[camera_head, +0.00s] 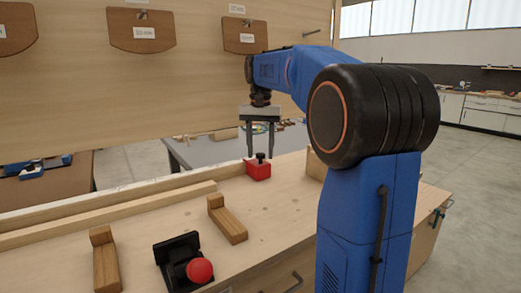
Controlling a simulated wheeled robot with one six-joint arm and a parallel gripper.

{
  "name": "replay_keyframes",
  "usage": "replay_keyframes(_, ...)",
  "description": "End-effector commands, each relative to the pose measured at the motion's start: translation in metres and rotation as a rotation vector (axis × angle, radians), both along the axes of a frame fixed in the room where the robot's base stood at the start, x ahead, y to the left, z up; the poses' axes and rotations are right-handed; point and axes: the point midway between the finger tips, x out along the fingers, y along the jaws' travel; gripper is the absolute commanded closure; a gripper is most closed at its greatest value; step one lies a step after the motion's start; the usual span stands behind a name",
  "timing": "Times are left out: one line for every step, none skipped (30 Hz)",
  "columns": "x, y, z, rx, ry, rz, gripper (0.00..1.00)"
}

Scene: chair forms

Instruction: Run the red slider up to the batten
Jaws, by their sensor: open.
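The red slider (258,172) is a small red block with a black knob on top. It sits on the wooden bench near its back edge. My gripper (260,156) points down over it, open, with one finger on each side of the black knob in this view. I cannot tell whether either finger touches it. A long pale wooden strip, which looks like the batten (110,214), lies along the back of the bench, left of the slider. Its right end lies apart from the slider.
Two L-shaped wooden blocks (228,223) (105,263) stand on the bench. A black clamp with a red ball knob (200,270) is at the front. A pale wooden block (316,166) stands right of the slider, partly hidden by my arm. A panel with hanging boards rises behind.

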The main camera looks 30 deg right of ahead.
Motion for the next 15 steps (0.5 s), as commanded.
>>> replay_keyframes(0.000, 0.000, 0.000, 0.000, 0.000, 0.000, 0.55)
replay_keyframes(0.000, 0.000, 0.000, 0.000, 0.000, 0.000, 0.60)
replay_keyframes(0.000, 0.000, 0.000, 0.000, 0.000, 0.000, 0.70)
replay_keyframes(0.000, 0.000, 0.000, 0.000, 0.000, 0.000, 0.77)
replay_keyframes(0.000, 0.000, 0.000, 0.000, 0.000, 0.000, 0.84)
replay_keyframes(0.000, 0.000, 0.000, 0.000, 0.000, 0.000, 0.94)
replay_keyframes(0.000, 0.000, 0.000, 0.000, 0.000, 0.000, 1.00)
replay_keyframes(0.000, 0.000, 0.000, 0.000, 0.000, 0.000, 1.00)
replay_keyframes(0.000, 0.000, 0.000, 0.000, 0.000, 0.000, 1.00)
replay_keyframes(0.000, 0.000, 0.000, 0.000, 0.000, 0.000, 1.00)
replay_keyframes(0.000, 0.001, 0.000, 0.000, 0.000, 0.000, 1.00)
replay_keyframes(0.000, 0.002, 0.000, 0.000, 0.000, 0.001, 1.00)
replay_keyframes(0.000, 0.004, 0.000, 0.000, 0.000, 0.001, 1.00)
replay_keyframes(0.000, 0.007, 0.001, 0.000, 0.000, 0.002, 1.00)
replay_keyframes(0.000, 0.013, 0.001, -0.001, -0.001, 0.002, 1.00)
